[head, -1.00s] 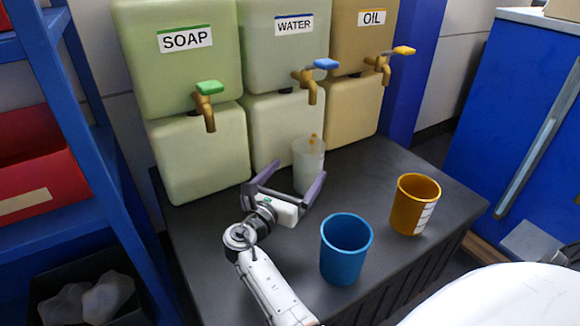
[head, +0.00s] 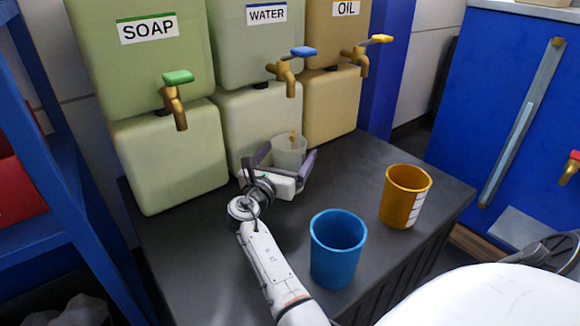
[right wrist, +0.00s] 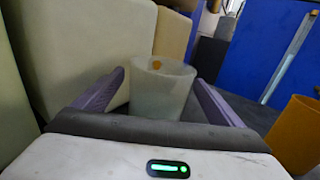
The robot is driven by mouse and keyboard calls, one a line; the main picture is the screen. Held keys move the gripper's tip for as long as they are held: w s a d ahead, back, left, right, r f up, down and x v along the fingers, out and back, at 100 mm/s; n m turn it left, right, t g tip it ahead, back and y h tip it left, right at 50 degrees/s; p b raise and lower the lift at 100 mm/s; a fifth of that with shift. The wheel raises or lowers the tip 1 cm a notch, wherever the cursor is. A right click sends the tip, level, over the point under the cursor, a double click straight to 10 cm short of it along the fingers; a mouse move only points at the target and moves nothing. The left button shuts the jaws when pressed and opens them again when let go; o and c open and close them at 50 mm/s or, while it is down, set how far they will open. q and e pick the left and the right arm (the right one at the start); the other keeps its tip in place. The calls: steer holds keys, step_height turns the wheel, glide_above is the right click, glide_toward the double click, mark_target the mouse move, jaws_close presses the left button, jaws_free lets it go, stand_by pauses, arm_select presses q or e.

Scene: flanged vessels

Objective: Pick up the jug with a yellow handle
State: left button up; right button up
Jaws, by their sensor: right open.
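A translucent whitish jug (head: 289,149) stands on the dark counter in front of the water tank. A small yellow-orange part, seemingly its handle, shows at its far upper side. My right gripper (head: 289,160) is open, with one purple finger on each side of the jug. In the right wrist view the jug (right wrist: 160,88) stands upright between the spread fingers (right wrist: 160,98). I cannot tell whether either finger touches it. The gripper body hides the jug's lower part. My left gripper is not in view.
A blue cup (head: 337,250) and an orange cup (head: 405,196) stand right of my arm on the counter (head: 205,265). Soap (head: 160,150), water (head: 262,125) and oil (head: 330,110) tanks with taps line the back. A water tap (head: 286,75) overhangs near the jug.

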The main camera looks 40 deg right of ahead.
steer(key=shift+w+d, duration=0.2)
steer(key=shift+d, duration=0.2)
steer(key=shift+c, duration=0.4)
steer(key=c, duration=1.1)
steer(key=shift+r, duration=0.1)
steer(key=shift+c, duration=0.9)
steer(key=shift+r, duration=0.1)
